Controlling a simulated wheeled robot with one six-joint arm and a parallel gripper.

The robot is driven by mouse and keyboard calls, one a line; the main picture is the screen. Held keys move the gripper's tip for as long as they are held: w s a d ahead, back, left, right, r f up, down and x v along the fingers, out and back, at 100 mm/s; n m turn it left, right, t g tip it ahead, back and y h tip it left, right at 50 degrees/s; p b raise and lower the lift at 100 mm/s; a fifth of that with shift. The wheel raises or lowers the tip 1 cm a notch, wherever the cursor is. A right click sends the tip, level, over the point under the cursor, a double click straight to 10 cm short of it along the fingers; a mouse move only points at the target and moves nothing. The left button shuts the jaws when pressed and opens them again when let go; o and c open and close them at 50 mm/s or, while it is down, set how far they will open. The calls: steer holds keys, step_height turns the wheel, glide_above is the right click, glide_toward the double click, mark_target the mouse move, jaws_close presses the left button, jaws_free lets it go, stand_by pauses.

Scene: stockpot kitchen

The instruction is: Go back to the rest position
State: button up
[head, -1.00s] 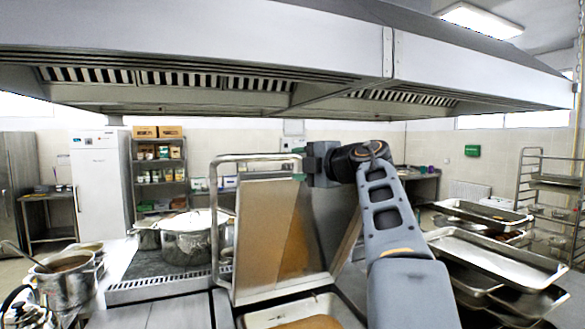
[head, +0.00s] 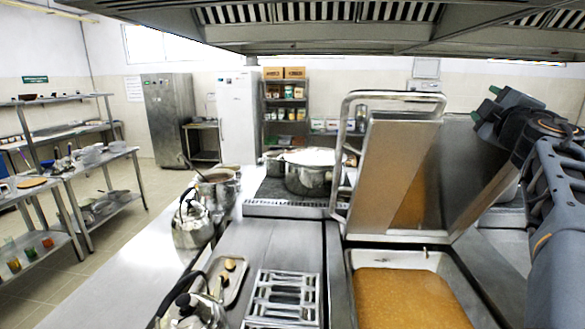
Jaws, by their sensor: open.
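My gripper (head: 486,104) is at the right of the head view, held up in the air in front of the back wall. Its two green-tipped jaws stand apart and nothing shows between them. My arm runs down from it along the right edge of the picture. The gripper is above and to the right of the raised lid (head: 392,170) of a large pan, and appears clear of it.
The open pan (head: 424,262) below holds an orange-brown food. A large stockpot (head: 310,180) stands on the stove left of the lid. Kettles (head: 192,225) and a metal rack (head: 284,297) are on the steel counter. The extractor hood (head: 330,32) hangs overhead. Open floor (head: 125,230) lies at left.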

steer(key=s+a+f+m+g+h, duration=0.15)
steer(key=f+m+g, duration=0.25)
steer(key=f, duration=0.4)
steer(key=s+a+f+m+g+h, duration=0.1)
steer(key=s+f+m+g, duration=0.2)
steer(key=f+m, duration=0.3)
steer(key=s+a+f+m+g+h, duration=0.1)
steer(key=s+f+m+g, duration=0.2)
steer(key=f, duration=0.6)
steer(key=s+a+f+g+y, duration=0.2)
steer(key=s+a+f+y, duration=0.2)
steer(key=a+f, duration=0.5)
steer(key=s+a+f+n+g+y, duration=0.1)
steer(key=s+a+f+g+y, duration=0.2)
steer(key=s+a+f, duration=0.6)
steer(key=a+y, duration=0.1)
steer(key=a, duration=0.2)
steer(key=shift+a+n, duration=0.3)
steer(key=shift+a, duration=0.1)
steer(key=shift+c, duration=0.7)
